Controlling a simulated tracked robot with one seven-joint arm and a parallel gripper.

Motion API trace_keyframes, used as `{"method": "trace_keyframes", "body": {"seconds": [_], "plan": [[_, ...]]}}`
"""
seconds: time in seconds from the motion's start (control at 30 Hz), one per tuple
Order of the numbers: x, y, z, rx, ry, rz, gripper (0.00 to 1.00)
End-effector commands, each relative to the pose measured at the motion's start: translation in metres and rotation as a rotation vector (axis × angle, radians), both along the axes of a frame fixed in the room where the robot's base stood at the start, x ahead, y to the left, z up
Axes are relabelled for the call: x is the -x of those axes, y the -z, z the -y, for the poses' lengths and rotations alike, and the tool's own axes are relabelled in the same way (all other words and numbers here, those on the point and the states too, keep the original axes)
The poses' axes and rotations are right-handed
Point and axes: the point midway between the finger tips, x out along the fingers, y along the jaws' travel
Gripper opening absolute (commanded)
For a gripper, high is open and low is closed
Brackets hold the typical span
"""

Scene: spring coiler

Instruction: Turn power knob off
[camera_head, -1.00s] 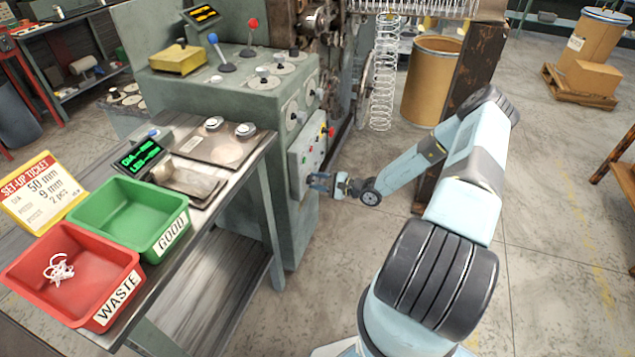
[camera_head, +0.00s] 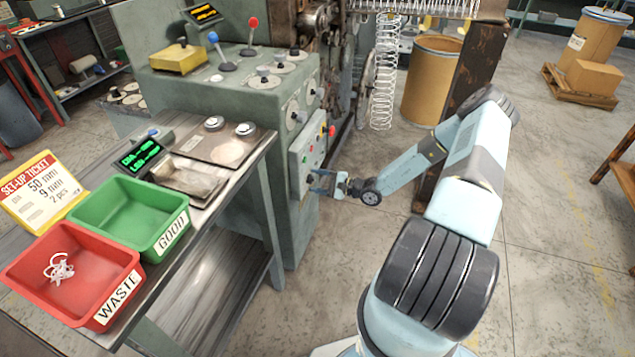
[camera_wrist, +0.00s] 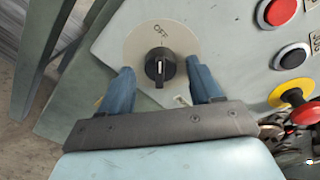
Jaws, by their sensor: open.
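The power knob (camera_wrist: 160,67) is a black rotary knob with a white line, on a round beige plate (camera_wrist: 140,50) marked OFF, in the wrist view. The white line looks roughly parallel to my fingers, and the OFF mark is just past the knob's far end. My gripper (camera_wrist: 163,82) is open, with one blue finger on each side of the knob. In the head view my gripper (camera_head: 321,183) is at the lower part of the machine's side control panel (camera_head: 305,152), where the knob is too small to make out.
The bench with the green GOOD bin (camera_head: 110,205) and red WASTE bin (camera_head: 30,270) stands left.

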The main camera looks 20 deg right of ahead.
Motion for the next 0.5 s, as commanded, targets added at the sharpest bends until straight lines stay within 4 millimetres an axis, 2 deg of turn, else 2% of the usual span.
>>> {"method": "trace_keyframes", "body": {"seconds": [0.17, 0.5], "plan": [[0.007, -0.001, 0.011, 0.001, 0.001, 0.001, 0.64], [0.045, -0.006, 0.063, 0.002, 0.002, 0.0, 0.64]]}}
